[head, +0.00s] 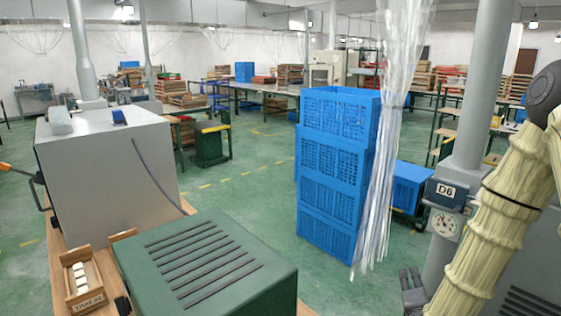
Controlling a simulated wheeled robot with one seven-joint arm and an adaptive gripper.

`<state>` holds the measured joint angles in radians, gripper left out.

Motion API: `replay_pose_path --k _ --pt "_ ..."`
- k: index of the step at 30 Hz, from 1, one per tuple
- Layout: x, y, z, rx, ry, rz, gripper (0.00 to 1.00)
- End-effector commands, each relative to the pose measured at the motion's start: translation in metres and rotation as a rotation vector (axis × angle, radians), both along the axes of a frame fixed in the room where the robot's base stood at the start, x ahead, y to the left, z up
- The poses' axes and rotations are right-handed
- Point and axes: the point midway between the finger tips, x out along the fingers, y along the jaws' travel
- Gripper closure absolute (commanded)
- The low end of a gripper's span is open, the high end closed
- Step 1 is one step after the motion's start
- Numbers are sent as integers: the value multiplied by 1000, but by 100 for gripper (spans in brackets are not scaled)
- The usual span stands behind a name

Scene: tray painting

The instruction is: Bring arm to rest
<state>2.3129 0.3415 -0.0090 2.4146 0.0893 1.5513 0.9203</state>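My arm (495,215) is in a cream ribbed sleeve and stands at the right edge of the head view, bent at a dark joint near the top. What looks like part of my gripper (411,272) shows as dark grey prongs at the bottom, just left of the sleeve. The rest of it is hidden behind the arm or cut off by the frame. Whether it is open or shut cannot be made out, and no held object shows.
A grey pillar (480,90) with a D6 box and gauge stands close behind my arm. Stacked blue crates (335,190) and a clear strip curtain (385,150) stand left of it. A green slotted box (215,265), grey cabinet (105,170) and small wooden tray (75,300) fill the left front.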

Motion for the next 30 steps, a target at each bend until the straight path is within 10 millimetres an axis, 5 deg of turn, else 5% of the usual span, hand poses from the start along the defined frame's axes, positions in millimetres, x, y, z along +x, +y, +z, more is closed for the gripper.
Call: replay_pose_path --k 3,8,15,22,27,30 --pt "-21 22 -66 -96 214 94 66" --pt "-61 50 -146 -219 483 244 66" --pt "-149 85 -247 -380 853 518 66" --pt "-256 112 -317 -498 1163 836 66" --pt "-322 123 -344 -545 1316 1043 66" --pt "-345 127 -350 -559 1365 1119 66"
